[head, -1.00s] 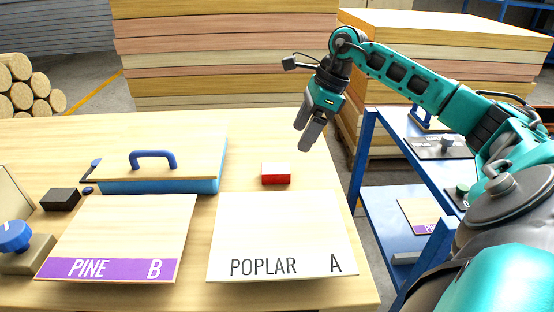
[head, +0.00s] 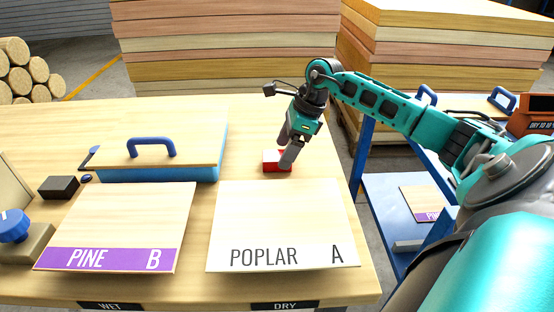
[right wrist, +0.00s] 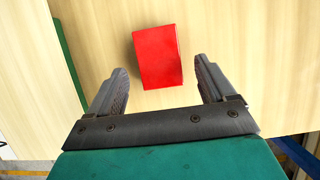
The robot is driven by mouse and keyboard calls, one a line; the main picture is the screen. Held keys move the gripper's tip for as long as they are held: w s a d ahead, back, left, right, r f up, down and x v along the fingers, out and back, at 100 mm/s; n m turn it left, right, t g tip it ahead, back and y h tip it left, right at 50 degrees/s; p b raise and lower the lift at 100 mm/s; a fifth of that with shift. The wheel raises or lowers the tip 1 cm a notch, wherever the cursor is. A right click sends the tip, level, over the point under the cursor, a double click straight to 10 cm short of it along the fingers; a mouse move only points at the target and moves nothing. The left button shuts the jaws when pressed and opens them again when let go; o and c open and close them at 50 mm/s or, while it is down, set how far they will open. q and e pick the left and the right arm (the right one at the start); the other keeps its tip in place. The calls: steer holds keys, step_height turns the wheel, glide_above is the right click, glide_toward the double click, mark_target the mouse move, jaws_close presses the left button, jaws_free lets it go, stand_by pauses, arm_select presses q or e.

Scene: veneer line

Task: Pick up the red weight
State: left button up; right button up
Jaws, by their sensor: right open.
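The red weight (head: 270,160) is a small red block on the wooden table, behind the poplar board and right of the blue box. My right gripper (head: 286,158) is low over the table at its right side and hides part of it in the head view. In the right wrist view the red weight (right wrist: 158,56) lies ahead of and between the two open fingers of the right gripper (right wrist: 163,80), with space on both sides. The fingers do not visibly touch it. My left gripper is not in view.
The blue box (head: 160,172) with a wooden lid and blue handle stands left of the weight. The poplar board (head: 282,215) and the pine board (head: 125,220) lie in front. A blue shelf cart (head: 385,205) stands right of the table. Stacked sheets (head: 225,50) rise behind.

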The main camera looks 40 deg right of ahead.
steer(key=shift+x, duration=1.3)
steer(key=shift+c, duration=0.5)
jaws_close()
steer(key=shift+w+r, duration=0.1)
steer(key=shift+r, duration=0.05)
